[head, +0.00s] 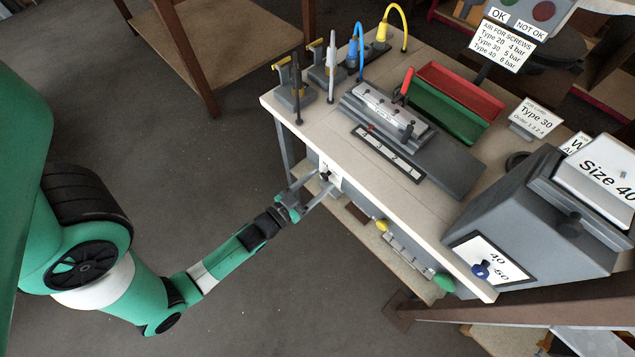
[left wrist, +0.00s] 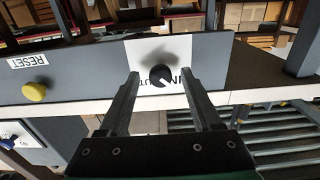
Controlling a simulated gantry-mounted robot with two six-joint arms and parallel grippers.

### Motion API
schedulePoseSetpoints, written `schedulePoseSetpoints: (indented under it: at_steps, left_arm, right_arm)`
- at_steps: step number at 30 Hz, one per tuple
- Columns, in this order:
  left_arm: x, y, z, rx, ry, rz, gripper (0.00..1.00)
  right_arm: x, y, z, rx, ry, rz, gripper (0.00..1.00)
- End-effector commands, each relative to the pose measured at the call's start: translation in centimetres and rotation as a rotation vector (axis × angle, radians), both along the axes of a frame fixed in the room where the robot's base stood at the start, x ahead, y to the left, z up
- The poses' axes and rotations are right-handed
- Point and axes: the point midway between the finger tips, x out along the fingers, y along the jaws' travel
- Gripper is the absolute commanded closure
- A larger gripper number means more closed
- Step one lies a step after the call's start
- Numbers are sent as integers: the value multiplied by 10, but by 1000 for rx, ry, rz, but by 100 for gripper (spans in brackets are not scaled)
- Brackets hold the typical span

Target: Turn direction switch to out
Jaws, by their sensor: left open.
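The direction switch (head: 325,177) is a small black knob on a white plate on the table's front edge. In the left wrist view the black knob (left wrist: 160,75) has "IN" to its right and a partly covered "OUT" to its lower left. A pale mark on the knob seems to point to the lower right. My left gripper (head: 314,193) is open at the switch. In the left wrist view its fingers (left wrist: 160,82) appear on either side of the knob with gaps on both sides; how deep they reach is unclear. My right gripper is not in view.
A yellow button (left wrist: 34,92) labelled RESET sits on the same front panel. A green button (head: 445,284) is farther along the edge. The tabletop holds a grey fixture (head: 385,112), red and green bins (head: 460,92) and a grey Size 40 box (head: 535,210).

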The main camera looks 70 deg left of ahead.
Motion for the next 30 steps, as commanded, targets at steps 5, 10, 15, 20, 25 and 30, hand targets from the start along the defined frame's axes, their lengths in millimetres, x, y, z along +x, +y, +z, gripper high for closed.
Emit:
schedulePoseSetpoints:
  at_steps: [5, 10, 15, 20, 25, 30]
  left_arm:
    - [0, 0, 0, 0, 0, 0, 42]
    - [0, 0, 0, 0, 0, 1, 72]
    - [0, 0, 0, 0, 0, 0, 100]
    - [-1, 0, 0, 1, 0, 0, 100]
    - [0, 0, 0, 17, 7, 0, 100]
    - [0, 0, 0, 68, 32, 1, 100]
  right_arm:
    - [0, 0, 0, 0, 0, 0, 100]
    - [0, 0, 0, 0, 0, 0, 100]
    - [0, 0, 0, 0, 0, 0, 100]
    - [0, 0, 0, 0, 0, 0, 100]
    - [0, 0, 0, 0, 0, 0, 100]
    - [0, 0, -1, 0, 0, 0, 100]
